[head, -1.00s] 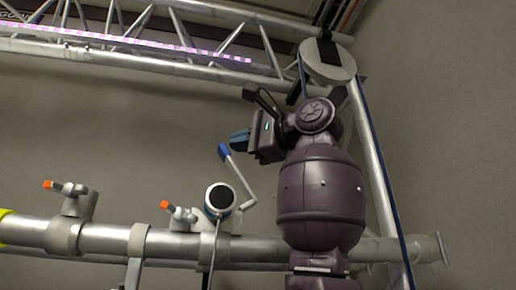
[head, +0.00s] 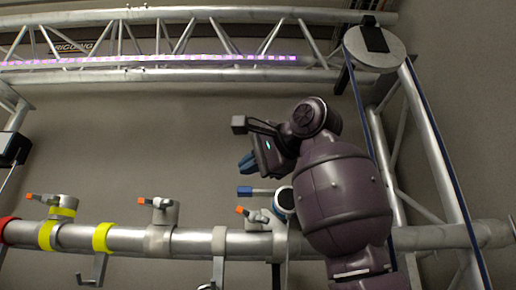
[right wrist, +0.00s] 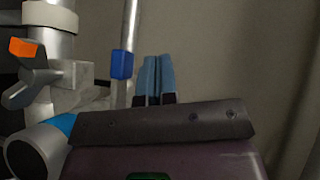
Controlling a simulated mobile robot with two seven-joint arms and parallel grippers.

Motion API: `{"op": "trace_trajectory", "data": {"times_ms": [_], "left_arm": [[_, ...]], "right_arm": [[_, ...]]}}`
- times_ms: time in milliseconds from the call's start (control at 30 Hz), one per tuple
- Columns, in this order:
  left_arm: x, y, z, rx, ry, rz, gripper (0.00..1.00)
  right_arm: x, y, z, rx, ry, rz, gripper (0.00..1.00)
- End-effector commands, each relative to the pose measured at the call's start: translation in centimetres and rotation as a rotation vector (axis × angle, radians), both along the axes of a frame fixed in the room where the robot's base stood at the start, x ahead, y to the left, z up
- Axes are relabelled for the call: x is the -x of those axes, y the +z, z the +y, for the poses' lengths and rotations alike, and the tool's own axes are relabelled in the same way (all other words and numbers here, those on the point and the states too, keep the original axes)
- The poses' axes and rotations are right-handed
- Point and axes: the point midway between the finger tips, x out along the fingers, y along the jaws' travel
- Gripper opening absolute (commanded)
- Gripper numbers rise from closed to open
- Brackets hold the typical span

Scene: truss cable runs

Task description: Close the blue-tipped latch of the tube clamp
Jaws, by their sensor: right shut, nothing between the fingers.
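The blue-tipped latch (head: 262,192) lies roughly level in the head view, its blue tip pointing left. In the right wrist view, the closed blue fingers (right wrist: 154,78) stand to the right of the blue tip (right wrist: 122,65), with a gap between. Whether the latch is fully seated cannot be told. My left gripper is out of view.
Several orange-tipped clamps sit along the tube, one (head: 252,215) close to the latch's left. Yellow bands and hooks (head: 95,268) are on the tube. A truss (head: 190,75) runs above, and a sloping post (head: 440,160) with a blue cable stands at right.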

Motion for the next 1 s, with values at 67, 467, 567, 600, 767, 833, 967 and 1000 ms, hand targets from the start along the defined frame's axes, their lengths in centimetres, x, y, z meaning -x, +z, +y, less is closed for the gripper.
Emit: {"op": "trace_trajectory", "data": {"times_ms": [67,467,567,600,767,833,967,1000], "left_arm": [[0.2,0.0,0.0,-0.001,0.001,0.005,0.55],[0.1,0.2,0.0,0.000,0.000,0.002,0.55],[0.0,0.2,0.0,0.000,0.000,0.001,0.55],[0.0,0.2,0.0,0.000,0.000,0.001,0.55],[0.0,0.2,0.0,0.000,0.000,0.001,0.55],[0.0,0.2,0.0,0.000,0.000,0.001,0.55],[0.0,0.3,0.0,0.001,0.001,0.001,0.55],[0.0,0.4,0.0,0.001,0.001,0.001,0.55]], "right_arm": [[-0.3,-0.5,0.2,0.042,-0.001,0.000,0.00],[-0.7,-1.7,0.8,0.147,0.000,-0.005,0.00],[-0.7,-1.8,0.8,0.151,0.000,-0.004,0.00],[-0.7,-1.8,0.8,0.151,0.000,-0.004,0.00],[-0.7,-1.8,0.8,0.151,0.000,-0.004,0.00],[-0.7,-1.7,0.8,0.150,0.000,-0.005,0.00],[-0.8,-1.7,0.8,0.150,0.000,-0.005,0.00],[-0.8,-1.6,0.8,0.150,0.000,-0.005,0.00]]}}
